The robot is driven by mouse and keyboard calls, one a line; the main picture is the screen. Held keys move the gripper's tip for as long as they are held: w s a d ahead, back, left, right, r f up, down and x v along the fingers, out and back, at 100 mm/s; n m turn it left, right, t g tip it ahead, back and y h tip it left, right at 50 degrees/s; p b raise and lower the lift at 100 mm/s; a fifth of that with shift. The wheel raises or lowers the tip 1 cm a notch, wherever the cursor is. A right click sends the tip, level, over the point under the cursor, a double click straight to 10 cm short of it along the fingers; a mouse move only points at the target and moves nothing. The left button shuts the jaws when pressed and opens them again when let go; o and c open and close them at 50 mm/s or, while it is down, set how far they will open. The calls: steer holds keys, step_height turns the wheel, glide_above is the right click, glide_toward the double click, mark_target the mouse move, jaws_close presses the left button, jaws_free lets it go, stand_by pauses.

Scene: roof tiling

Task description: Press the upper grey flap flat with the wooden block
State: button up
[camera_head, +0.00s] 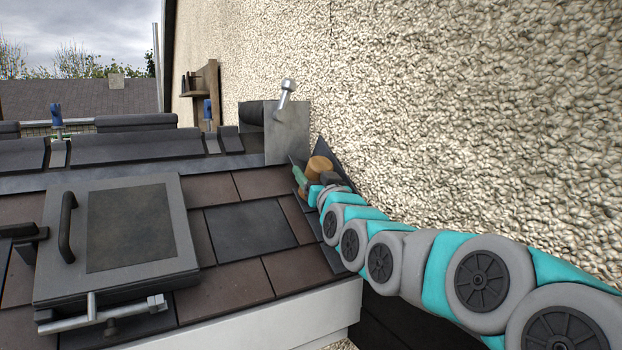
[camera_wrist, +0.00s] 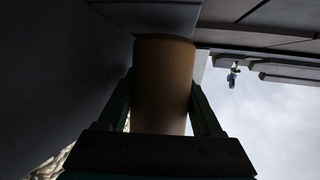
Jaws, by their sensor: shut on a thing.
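My gripper (camera_head: 311,178) is shut on the wooden block (camera_head: 319,166), a rounded tan piece, at the far right of the roof beside the wall. In the wrist view the block (camera_wrist: 164,75) stands between the two fingers, its far end close to a dark grey surface (camera_wrist: 62,75); I cannot tell whether they touch. A grey flap (camera_head: 290,137) stands upright at the ridge end, just behind and left of the block. A darker grey sheet (camera_head: 336,163) rises against the wall to the right, partly hidden by the block and my arm.
A silver tool (camera_head: 286,93) shows at the top of the upright flap. A framed hatch (camera_head: 130,225) with a handle lies on the left of the tiles. The rough wall (camera_head: 450,110) bounds the right. Blue-topped clamps (camera_head: 57,118) stand along the ridge. Tiles (camera_head: 245,240) between are clear.

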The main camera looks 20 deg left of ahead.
mark_target(321, 159)
steer(key=shift+s+d+r, duration=0.4)
steer(key=shift+d+r, duration=0.1)
steer(key=shift+r, duration=0.45)
steer(key=shift+s+d+r, duration=0.45)
steer(key=shift+d+r, duration=0.05)
steer(key=shift+r, duration=0.5)
steer(key=shift+s+d+r, duration=0.4)
steer(key=shift+d+r, duration=0.1)
steer(key=shift+r, duration=0.45)
